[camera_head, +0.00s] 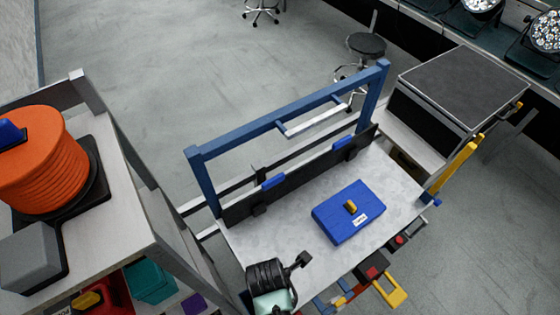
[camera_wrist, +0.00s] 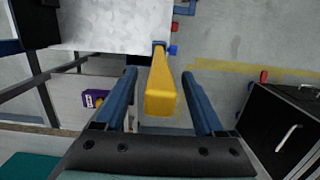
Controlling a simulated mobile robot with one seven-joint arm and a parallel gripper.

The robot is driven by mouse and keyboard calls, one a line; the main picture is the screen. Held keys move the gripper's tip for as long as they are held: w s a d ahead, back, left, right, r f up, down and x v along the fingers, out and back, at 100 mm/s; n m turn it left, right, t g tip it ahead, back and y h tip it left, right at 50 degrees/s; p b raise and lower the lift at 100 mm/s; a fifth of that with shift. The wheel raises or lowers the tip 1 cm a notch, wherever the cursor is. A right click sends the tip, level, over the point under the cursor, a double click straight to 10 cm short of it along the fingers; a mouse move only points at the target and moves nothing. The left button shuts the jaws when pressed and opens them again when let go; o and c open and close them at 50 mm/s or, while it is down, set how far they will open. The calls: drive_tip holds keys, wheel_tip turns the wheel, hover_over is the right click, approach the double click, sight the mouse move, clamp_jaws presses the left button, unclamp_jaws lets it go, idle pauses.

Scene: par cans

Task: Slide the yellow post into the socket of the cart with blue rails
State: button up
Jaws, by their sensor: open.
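In the wrist view a yellow post (camera_wrist: 161,95) runs between the two blue fingers of my open gripper (camera_wrist: 157,75). A gap shows on each side of it. Its far end meets a small blue collar (camera_wrist: 158,43) at the edge of a white top; whether it is seated there I cannot tell. The cart with blue rails (camera_head: 290,108) stands mid-picture in the head view, with a pale top (camera_head: 290,215). A yellow bar (camera_head: 455,166) rises at its right front corner, by a blue fitting; I cannot tell if it is the same post. My fingers are not clear in the head view.
A blue box (camera_head: 345,222) lies on the cart top. A left shelf carries an orange reel (camera_head: 45,165) and a grey block (camera_head: 28,257). A dark-topped case (camera_head: 465,85) stands behind right. In the wrist view a black case (camera_wrist: 285,120) is at right.

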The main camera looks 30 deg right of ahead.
drive_tip(key=r, duration=0.4)
drive_tip(key=a+r, duration=0.1)
drive_tip(key=r, duration=0.3)
drive_tip(key=r+b, duration=0.1)
drive_tip(key=r, duration=0.3)
drive_tip(key=shift+a+r, duration=0.3)
drive_tip(key=shift+r, duration=0.1)
